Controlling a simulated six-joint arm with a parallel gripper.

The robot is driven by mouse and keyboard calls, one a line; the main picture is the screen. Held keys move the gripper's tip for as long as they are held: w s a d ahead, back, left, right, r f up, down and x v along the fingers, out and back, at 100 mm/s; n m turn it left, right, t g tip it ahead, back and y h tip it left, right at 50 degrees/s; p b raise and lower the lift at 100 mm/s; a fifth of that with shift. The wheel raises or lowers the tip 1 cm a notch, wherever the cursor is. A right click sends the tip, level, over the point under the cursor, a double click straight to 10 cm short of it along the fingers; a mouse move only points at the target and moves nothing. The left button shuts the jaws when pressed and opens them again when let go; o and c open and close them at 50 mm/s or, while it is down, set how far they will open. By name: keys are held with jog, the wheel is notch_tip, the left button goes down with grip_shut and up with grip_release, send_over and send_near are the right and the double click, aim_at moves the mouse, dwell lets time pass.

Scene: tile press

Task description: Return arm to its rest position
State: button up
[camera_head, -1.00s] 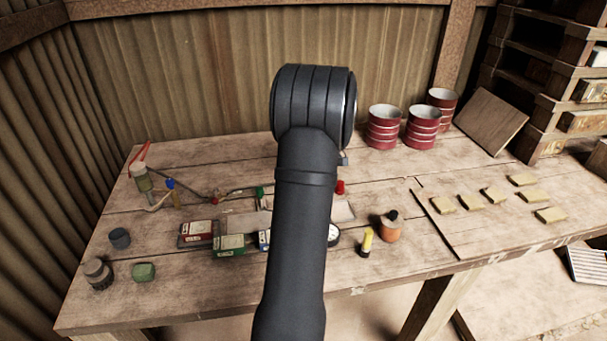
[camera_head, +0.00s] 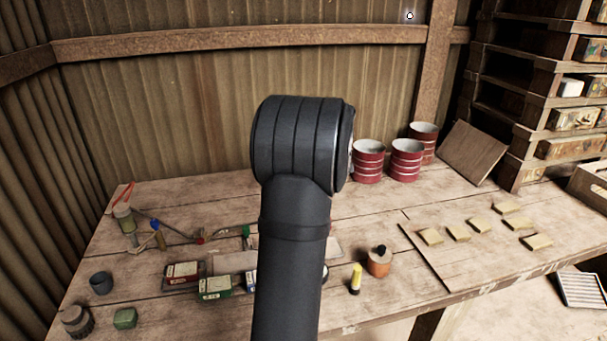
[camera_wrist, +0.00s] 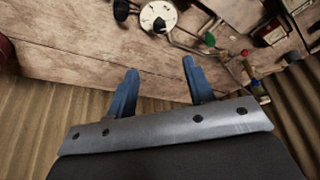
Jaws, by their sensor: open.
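My gripper (camera_wrist: 160,82) shows in the wrist view with two blue fingers spread apart and nothing between them. It is above the back part of the wooden workbench (camera_head: 370,217), near the corrugated wall. In the head view my dark arm stands upright in the middle and hides the gripper and part of the bench. A round white dial (camera_wrist: 158,17) lies ahead of the fingers in the wrist view, apart from them.
Red cans (camera_head: 368,162) stand at the back of the bench. Yellow tiles (camera_head: 458,232) lie on a board at the right. Red and green boxes (camera_head: 214,288), an orange pot (camera_head: 379,263) and a yellow bottle (camera_head: 355,279) stand near the front. Shelves (camera_head: 540,100) rise at the right.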

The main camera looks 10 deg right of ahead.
jog(key=x, duration=1.7)
jog(key=shift+f, duration=0.25)
